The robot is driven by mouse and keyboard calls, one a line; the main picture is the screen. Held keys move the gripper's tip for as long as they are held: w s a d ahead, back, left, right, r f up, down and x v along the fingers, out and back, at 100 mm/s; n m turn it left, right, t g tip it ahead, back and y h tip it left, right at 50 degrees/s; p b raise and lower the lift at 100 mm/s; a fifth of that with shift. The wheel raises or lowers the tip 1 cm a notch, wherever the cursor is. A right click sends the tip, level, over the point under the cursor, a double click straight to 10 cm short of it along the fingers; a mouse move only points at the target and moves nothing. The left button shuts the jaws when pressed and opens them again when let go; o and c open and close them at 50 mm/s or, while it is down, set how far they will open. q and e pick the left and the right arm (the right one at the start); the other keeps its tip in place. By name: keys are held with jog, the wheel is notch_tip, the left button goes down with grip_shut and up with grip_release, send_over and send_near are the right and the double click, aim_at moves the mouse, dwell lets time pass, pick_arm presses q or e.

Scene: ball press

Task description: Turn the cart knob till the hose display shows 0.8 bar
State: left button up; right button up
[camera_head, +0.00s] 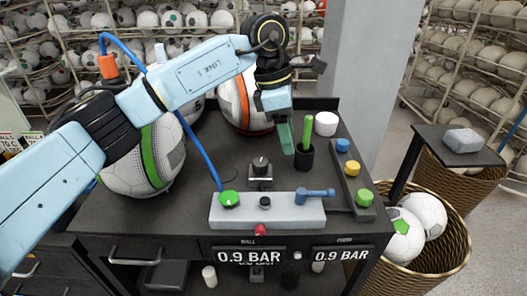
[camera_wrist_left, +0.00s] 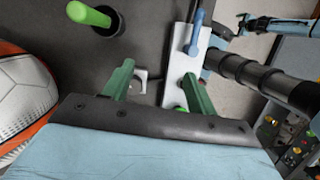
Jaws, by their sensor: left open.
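The cart (camera_head: 200,225) has a black knob (camera_head: 261,163) on a small grey base, behind the grey hose block (camera_head: 285,212). My left gripper (camera_head: 285,138) hangs above the cart top, behind and right of the knob. In the left wrist view its green fingers (camera_wrist_left: 158,72) are apart with nothing held; a pale base (camera_wrist_left: 139,80) shows between them. An arm end (camera_wrist_left: 244,22), seemingly my right gripper, is small at the upper right there.
The grey block carries a green button-like fitting (camera_head: 229,199) with a blue hose and a blue lever (camera_head: 314,193). A black cup (camera_head: 304,157) with a green stick stands close to my left gripper. Balls (camera_head: 150,165) stand at the back; a basket (camera_head: 450,245) is at right.

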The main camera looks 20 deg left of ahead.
aim_at(260, 162)
pick_arm(q)
jog(key=w+a+r+y, duration=0.2)
jog(key=a+r+y, duration=0.1)
jog(key=a, duration=0.3)
jog(key=shift+n, duration=0.3)
notch_tip(260, 162, down, 13)
jog(key=shift+a+f+p, duration=0.1)
jog(key=shift+p, duration=0.25)
jog(key=c, duration=1)
